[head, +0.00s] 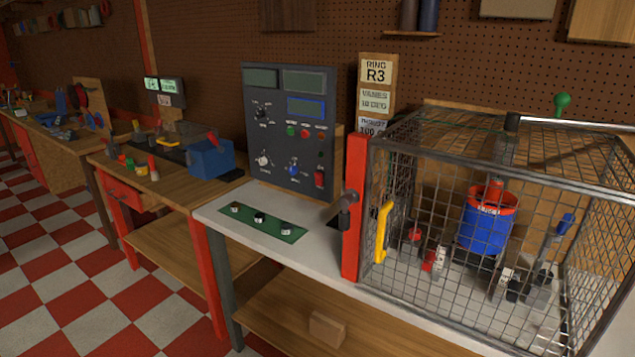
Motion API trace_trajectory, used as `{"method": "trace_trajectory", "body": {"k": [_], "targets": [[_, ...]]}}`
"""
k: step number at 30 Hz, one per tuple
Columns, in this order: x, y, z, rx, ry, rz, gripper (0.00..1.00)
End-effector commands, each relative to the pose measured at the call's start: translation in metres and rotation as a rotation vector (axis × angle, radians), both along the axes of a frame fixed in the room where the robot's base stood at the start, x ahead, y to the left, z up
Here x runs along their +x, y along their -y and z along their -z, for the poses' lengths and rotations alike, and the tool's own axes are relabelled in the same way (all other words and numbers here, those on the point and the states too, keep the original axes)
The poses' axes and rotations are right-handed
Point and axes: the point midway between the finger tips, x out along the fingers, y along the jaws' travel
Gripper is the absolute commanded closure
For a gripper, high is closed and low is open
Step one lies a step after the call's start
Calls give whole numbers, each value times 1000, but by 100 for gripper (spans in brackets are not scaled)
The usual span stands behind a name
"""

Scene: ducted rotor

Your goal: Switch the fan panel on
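The fan panel (268,105) is a dark grey upright box at the back of the white-topped bench, in the middle of the head view. Two dull greenish displays (303,82) are at its top, with a blue-framed display (306,107) below. A green button (291,131) sits beside two red ones (305,133). Black, white and blue knobs (293,170) are lower down. A red switch (319,179) is at the bottom right; its position is too small to tell. My gripper is not in view.
A wire mesh cage (470,160) with a yellow handle (383,232) and red post (354,207) stands right of the panel. It encloses a blue and orange duct (484,228). A green mat (262,224) with small round parts lies before the panel. Another bench (185,190) is left.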

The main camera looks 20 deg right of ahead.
Motion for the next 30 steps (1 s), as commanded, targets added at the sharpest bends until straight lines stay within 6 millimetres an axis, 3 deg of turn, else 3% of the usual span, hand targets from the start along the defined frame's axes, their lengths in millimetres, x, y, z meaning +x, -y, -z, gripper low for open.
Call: {"method": "trace_trajectory", "body": {"k": [2, 9, 10, 30], "targets": [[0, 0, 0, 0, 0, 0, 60], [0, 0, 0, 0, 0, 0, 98], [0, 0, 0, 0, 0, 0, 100], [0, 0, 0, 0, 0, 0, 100]]}}
